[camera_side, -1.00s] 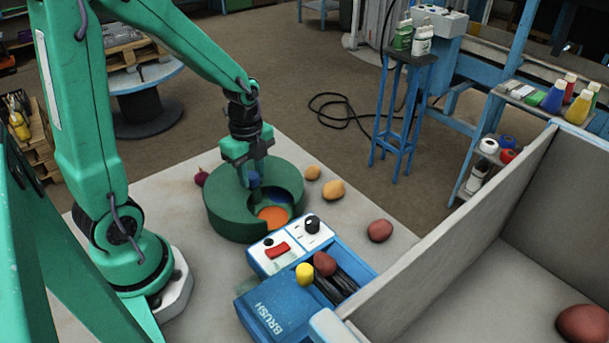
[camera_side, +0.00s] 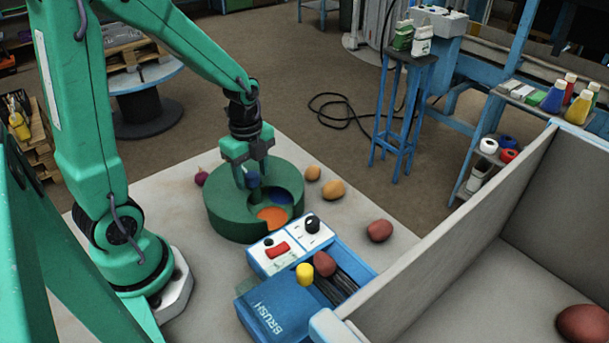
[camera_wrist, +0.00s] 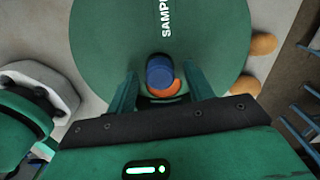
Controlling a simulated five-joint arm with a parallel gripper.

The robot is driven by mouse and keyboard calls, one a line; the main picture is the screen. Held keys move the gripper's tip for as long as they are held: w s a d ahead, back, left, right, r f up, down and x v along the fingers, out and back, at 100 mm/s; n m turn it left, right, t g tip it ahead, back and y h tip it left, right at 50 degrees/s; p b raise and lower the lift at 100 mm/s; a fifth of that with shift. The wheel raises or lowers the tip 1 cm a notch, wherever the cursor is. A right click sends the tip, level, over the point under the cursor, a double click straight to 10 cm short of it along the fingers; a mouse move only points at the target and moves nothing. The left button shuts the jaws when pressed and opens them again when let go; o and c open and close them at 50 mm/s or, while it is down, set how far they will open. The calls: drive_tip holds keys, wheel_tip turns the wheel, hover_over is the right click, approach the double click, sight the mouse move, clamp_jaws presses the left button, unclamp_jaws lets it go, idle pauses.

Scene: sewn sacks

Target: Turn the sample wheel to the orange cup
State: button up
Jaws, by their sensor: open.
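The sample wheel (camera_side: 228,208) is a round green drum on the pale table, with a cut-out in its top. The orange cup (camera_side: 272,217) shows in the cut-out at its front, and a blue patch (camera_side: 281,197) shows behind it. My gripper (camera_side: 252,184) is above the wheel.
A blue brush box (camera_side: 268,312) with a control panel (camera_side: 288,246) stands in front of the wheel. Potatoes (camera_side: 333,190) and a red lump (camera_side: 380,230) lie to the right, a dark red one (camera_side: 201,178) to the left. A grey-walled bin (camera_side: 450,230) fills the right.

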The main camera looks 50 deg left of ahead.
drive_tip(key=shift+r, duration=0.15)
drive_tip(key=shift+r, duration=3.8)
drive_tip(key=shift+s+d+r+n+t, duration=0.3)
drive_tip(key=shift+d+r+n, duration=0.1)
drive_tip(key=shift+r+n, duration=0.35)
drive_tip(key=s+d+r+n+t, duration=0.5)
drive_tip(key=s+d+r+n, duration=0.1)
drive_tip(key=n, duration=0.9)
drive_tip(key=shift+s+r, duration=0.25)
drive_tip(key=shift+r, duration=0.4)
